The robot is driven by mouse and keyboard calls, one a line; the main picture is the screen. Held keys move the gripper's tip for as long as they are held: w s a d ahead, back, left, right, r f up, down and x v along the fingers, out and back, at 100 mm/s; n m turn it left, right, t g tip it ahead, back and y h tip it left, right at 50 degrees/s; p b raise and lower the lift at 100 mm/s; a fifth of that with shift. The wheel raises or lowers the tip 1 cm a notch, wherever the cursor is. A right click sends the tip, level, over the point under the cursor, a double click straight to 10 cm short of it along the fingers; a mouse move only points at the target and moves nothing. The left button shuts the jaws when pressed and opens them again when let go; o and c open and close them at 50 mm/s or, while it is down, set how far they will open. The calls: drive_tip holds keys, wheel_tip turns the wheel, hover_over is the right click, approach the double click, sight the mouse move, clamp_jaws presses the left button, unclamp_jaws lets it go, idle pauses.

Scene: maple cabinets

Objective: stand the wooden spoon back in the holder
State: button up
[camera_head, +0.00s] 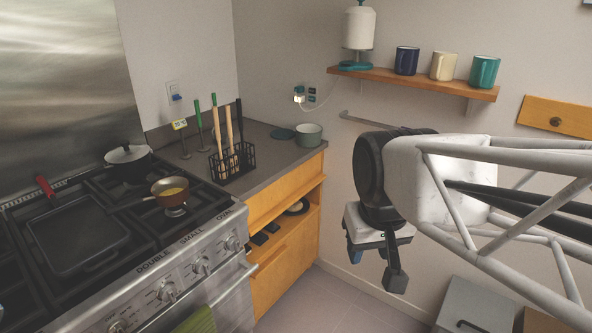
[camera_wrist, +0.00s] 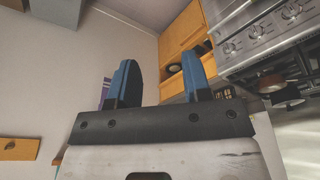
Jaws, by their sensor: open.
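The holder (camera_head: 247,157) is a black wire rack on the grey counter beside the stove, in the head view. Two pale wooden shafts stand upright at it, one on the left (camera_head: 216,130) and one on the right (camera_head: 229,128); a dark utensil (camera_head: 240,122) stands beside them. I cannot tell which shaft is the wooden spoon, as their lower ends are partly hidden by the rack. My gripper (camera_head: 375,268) hangs at the right, well away from the counter, open and empty. Its blue-and-black fingers (camera_wrist: 160,70) are spread in the wrist view.
A stove (camera_head: 180,240) with a lidded pot (camera_head: 128,160), a copper pan (camera_head: 168,190) and a griddle (camera_head: 75,235) is at left. A grey-green pot (camera_head: 308,135) stands near the counter's right end. A shelf (camera_head: 420,84) with mugs is above; a grey bin (camera_head: 478,305) is below.

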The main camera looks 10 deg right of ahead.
drive_tip(key=s+f, duration=0.3)
drive_tip(key=shift+s+d, duration=0.25)
drive_tip(key=shift+s, duration=0.15)
idle(1.0)
